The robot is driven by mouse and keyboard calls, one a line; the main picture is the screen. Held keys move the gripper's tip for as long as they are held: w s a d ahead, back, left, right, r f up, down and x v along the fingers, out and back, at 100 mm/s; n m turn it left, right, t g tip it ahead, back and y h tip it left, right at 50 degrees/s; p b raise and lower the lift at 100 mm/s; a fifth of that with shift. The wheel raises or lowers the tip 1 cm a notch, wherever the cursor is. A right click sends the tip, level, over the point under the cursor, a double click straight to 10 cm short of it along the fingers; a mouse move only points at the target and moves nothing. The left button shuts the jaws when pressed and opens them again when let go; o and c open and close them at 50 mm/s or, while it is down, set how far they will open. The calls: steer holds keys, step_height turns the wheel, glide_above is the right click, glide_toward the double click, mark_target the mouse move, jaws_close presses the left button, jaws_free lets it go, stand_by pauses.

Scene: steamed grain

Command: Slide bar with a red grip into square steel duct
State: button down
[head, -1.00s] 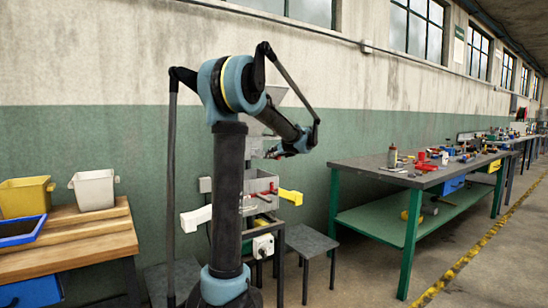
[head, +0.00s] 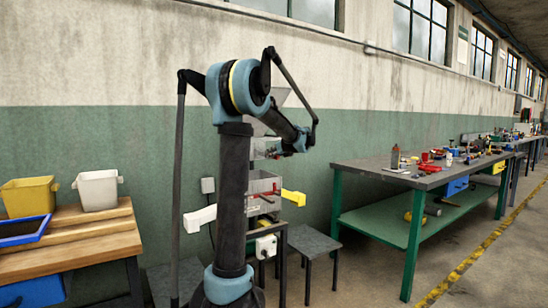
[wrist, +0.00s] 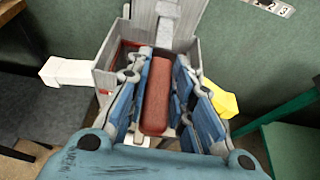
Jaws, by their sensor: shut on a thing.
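My gripper (wrist: 160,100) is shut on the red grip (wrist: 155,98), with its blue-and-grey fingers on both sides of it. The bar beyond the grip is not clearly visible. A grey, square-walled steel structure (wrist: 112,66), which looks like the duct, lies just beyond the fingers in the wrist view. I cannot tell whether the bar is inside it. In the head view this steel structure (head: 262,184) stands behind my arm, below a grey hopper shape, and my arm's end (head: 298,142) is above and right of it.
A white block (wrist: 66,72) sticks out left of the steel structure and a yellow one (wrist: 220,100) right. A low stool (head: 314,241) stands beside the stand. A green workbench (head: 420,172) is at right, and a wooden table with bins (head: 85,235) at left.

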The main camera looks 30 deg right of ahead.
steer(key=shift+w, duration=0.65)
steer(key=shift+w+a, duration=0.15)
steer(key=shift+w, duration=1.5)
steer(key=shift+w+a, duration=0.15)
steer(key=shift+w, duration=1.5)
stand_by(1.6)
steer(key=c, duration=1.3)
jaws_free()
steer(key=v, duration=1.1)
steer(key=shift+s+r, duration=0.1)
steer(key=shift+s, duration=0.1)
steer(key=shift+s+a, duration=0.15)
